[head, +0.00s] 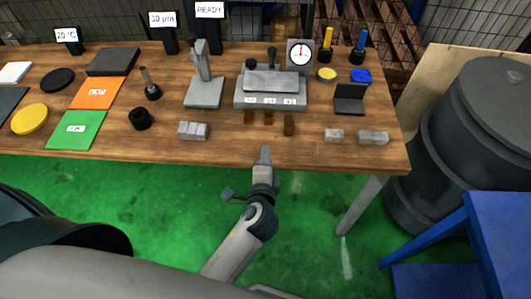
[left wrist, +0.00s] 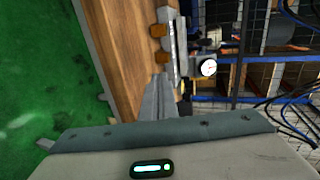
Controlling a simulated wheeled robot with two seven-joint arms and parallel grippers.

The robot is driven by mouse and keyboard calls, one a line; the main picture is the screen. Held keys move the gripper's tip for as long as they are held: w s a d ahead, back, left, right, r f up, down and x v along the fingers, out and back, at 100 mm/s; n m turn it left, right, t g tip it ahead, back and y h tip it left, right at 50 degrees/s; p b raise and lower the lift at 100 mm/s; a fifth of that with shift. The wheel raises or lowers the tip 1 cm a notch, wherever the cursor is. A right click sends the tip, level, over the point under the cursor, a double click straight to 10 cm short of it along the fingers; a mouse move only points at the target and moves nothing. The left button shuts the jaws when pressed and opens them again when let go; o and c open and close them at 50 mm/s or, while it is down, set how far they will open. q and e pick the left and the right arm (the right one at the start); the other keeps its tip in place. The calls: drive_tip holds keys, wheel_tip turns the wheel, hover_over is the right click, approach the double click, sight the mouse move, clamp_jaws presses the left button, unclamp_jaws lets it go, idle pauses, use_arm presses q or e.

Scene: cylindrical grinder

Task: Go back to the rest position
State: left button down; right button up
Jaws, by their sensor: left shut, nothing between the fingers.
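My left gripper (head: 265,155) shows in the head view at the front edge of the wooden table (head: 300,158), in front of the measuring fixture. It is shut and empty, with its fingers together. In the left wrist view the closed fingers (left wrist: 158,98) point toward the table and the fixture. The fixture (head: 270,92) is a grey block with a dial gauge (head: 300,53) at its back right. The dial (left wrist: 208,68) also shows in the left wrist view. My right gripper is in neither view.
Grey metal blocks (head: 193,131) and small brown pieces (head: 268,117) lie near the front of the table. A grey stand (head: 204,88), an orange mat (head: 97,92) and a green mat (head: 76,130) lie further left. A dark barrel (head: 470,130) and a blue stool (head: 495,225) stand at the right.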

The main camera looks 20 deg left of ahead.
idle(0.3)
use_arm(q)
drive_tip(key=s+a+f+n+g+h, duration=0.25)
drive_tip(key=s+n+g, duration=0.3)
drive_tip(key=s, duration=0.75)
drive_tip(key=s+a+f+n+g+h, duration=0.25)
drive_tip(key=s+f+n+g, duration=0.35)
drive_tip(key=s, duration=0.8)
wheel_tip(320, 180, down, 26)
drive_tip(key=n+b, duration=0.1)
drive_tip(key=s+a+f+b, duration=0.1)
drive_tip(key=s+a+f, duration=0.1)
drive_tip(key=s+f, duration=0.7)
drive_tip(key=s+a+f+g+y, duration=0.1)
drive_tip(key=s+a+f, duration=0.1)
drive_tip(key=s+f, duration=0.8)
drive_tip(key=shift+f+b, duration=0.35)
drive_tip(key=shift+f, duration=0.4)
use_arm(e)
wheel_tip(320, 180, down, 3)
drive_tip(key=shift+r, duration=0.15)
